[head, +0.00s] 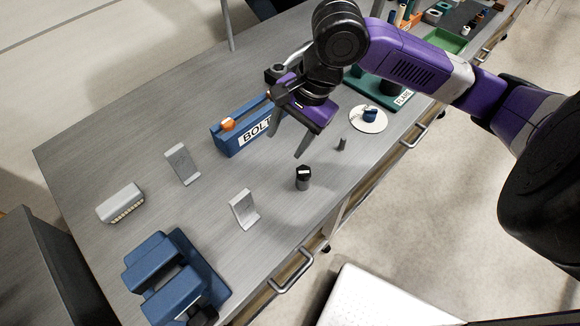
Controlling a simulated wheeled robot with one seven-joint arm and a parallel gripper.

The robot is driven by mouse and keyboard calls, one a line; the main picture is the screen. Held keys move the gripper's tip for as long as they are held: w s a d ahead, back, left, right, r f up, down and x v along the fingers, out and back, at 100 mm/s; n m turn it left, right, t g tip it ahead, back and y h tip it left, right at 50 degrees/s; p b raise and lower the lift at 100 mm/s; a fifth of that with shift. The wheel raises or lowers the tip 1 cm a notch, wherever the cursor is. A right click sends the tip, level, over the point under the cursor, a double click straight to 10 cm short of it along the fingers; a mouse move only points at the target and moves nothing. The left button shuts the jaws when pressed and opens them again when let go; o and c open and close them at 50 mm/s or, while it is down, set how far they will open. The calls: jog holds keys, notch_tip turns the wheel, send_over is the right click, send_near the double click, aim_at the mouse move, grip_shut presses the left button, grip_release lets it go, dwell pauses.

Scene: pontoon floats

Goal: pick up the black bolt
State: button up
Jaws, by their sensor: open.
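A short upright piece with a black top, which looks like the black bolt (303,179), stands on the grey workbench (110,165) near its front edge. A light mark shows on its top. A smaller dark grey upright piece (342,144) stands farther back to its right; I cannot tell exactly what it is. My gripper (288,139) is open and empty, its fingers pointing down. In the picture it is above and slightly left of the black-topped piece, apart from it.
A blue box labelled "BOLT" (226,144) stands behind my gripper. A white round dish (378,125) holds a blue item. Grey brackets (183,164) (244,209), a pale block (120,204) and a blue fixture (205,266) stand left. A green "FLARE" base (385,93) is behind right.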

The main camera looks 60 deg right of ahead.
aim_at(304, 170)
jog(key=s+m+g, duration=0.1)
jog(key=s, duration=0.1)
jog(key=s+f+m+g, duration=0.1)
jog(key=s+m, duration=0.1)
jog(key=shift+s+d+f+m, duration=0.1)
jog(key=shift+s+d+m, duration=0.1)
jog(key=shift+s+m, duration=0.1)
jog(key=shift+w+f, duration=0.2)
jog(key=shift+f, duration=3.75)
jog(key=shift+m, duration=0.3)
jog(key=shift+c, duration=0.5)
grip_shut()
